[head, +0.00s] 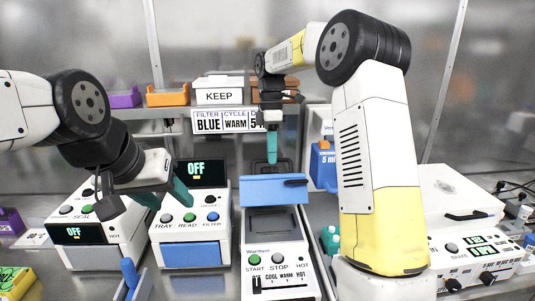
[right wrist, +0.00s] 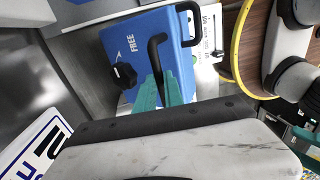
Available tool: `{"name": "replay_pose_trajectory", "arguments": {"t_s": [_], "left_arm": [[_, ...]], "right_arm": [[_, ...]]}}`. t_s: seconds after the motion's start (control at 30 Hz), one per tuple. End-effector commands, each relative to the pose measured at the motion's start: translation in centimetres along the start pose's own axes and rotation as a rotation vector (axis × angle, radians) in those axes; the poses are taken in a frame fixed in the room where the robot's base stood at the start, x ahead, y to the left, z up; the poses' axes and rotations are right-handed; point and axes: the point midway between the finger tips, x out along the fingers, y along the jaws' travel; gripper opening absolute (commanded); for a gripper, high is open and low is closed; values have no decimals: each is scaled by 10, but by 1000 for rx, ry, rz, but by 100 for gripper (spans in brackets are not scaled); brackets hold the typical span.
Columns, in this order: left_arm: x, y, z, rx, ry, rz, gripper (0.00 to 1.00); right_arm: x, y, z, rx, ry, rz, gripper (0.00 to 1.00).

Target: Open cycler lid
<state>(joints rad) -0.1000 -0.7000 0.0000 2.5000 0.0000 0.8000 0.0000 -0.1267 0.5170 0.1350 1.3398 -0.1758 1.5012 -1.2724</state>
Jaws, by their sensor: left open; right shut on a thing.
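The cycler (head: 252,285) is the white unit with START and STOP buttons in the middle of the head view. Its blue lid (head: 262,190) sits at its back end, with a black handle at the right; I cannot tell how far it is tilted. In the right wrist view the lid (right wrist: 140,38) shows the word FREE, an arrow and a black knob (right wrist: 123,76). My right gripper (head: 272,158) is shut on a black lid handle (right wrist: 156,48), its teal fingers around the bar. My left gripper (head: 163,195) is open and empty, left of the cycler.
A shelf behind carries a KEEP box (head: 218,92) and coloured bins. A blue 5-min block (head: 323,168) stands behind right. Another white device (head: 465,200) is far right.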

Motion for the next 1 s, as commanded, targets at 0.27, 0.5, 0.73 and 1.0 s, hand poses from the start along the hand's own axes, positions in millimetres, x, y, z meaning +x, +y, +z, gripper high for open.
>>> {"name": "replay_pose_trajectory", "arguments": {"t_s": [0.27, 0.5, 0.73, 1.0], "left_arm": [[0, 0, 0, 0, 0, 0, 50], [0, 0, 0, 0, 0, 0, 50], [0, 0, 0, 0, 0, 0, 50], [0, 0, 0, 0, 0, 0, 50]], "right_arm": [[2, 1, 0, 0, -1, -1, 34], [1, 1, 0, 0, -1, 0, 34], [-21, 2, 0, 0, 0, 3, 34], [-64, 2, -1, 0, 0, 2, 34]]}}
